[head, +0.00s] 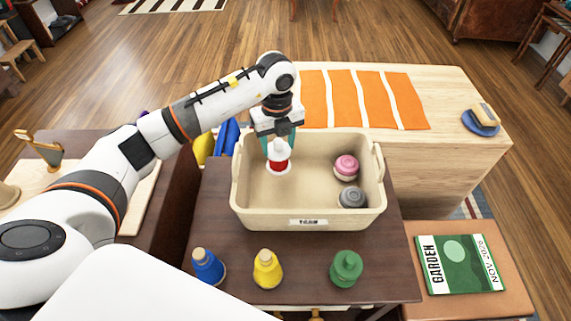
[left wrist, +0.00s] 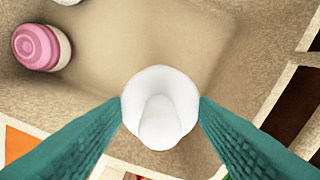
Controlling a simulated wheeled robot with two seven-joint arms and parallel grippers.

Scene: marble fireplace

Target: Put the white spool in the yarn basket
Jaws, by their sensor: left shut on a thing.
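My left gripper (head: 278,132) reaches from the left over the left part of the cream yarn basket (head: 310,211), fingers pointing down. Its teal fingers are shut on the white spool (head: 279,147), which is upright. In the left wrist view the spool (left wrist: 160,85) is white and round, between the fingertips (left wrist: 160,108). In the head view a red band with a white rim shows directly below the white top; I cannot tell whether it belongs to the same spool. I cannot tell whether the spool touches the basket floor. My right gripper is out of view.
A pink spool (head: 346,167) and a grey spool (head: 352,197) lie in the basket's right side. Blue (head: 208,267), yellow (head: 268,270) and green (head: 346,269) bottle-like things stand in front. The basket's middle floor is clear.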

